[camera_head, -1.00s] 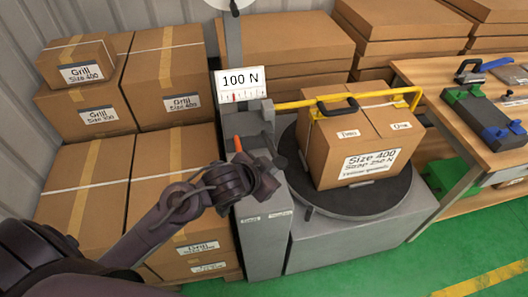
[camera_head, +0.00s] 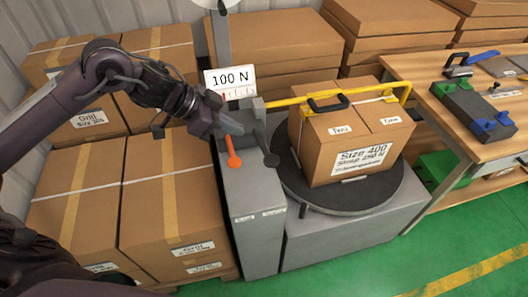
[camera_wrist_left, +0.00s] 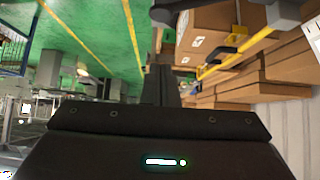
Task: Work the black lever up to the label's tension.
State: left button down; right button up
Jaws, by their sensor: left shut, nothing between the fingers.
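The black lever (camera_head: 268,148) hangs on the front of the grey tensioner, its round knob low, beside the box. An orange lever (camera_head: 233,150) is left of it. The display (camera_head: 230,79) above reads 100 N, with a red mark on its scale. The label (camera_head: 361,159) on the strapped box (camera_head: 316,138) reads Size 400 and a strap value that looks like 250 N. My left gripper (camera_head: 222,126) is shut and empty, close to the tensioner's upper left, apart from the black lever's knob. Its dark fingers show together in the left wrist view (camera_wrist_left: 160,85). My right gripper is not in view.
The box stands on a round black turntable (camera_head: 340,200), under a yellow bar (camera_head: 340,95). Stacked cartons (camera_head: 165,195) crowd the left and back. A wooden bench (camera_head: 425,75) with clamps is at right. The green floor (camera_head: 400,265) in front is clear.

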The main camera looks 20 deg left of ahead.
pick_arm(q)
jog(key=shift+w+d, duration=0.1)
jog(key=p, duration=0.3)
send_over(275, 158)
jog(key=s+a, duration=0.2)
notch_tip(275, 158, down, 7)
jog(key=shift+w+f, duration=0.15)
notch_tip(275, 158, down, 2)
jog(key=shift+a+f+p, duration=0.15)
jog(key=shift+f+p, duration=0.1)
jog(key=shift+p, duration=0.05)
jog(key=shift+f, duration=0.7)
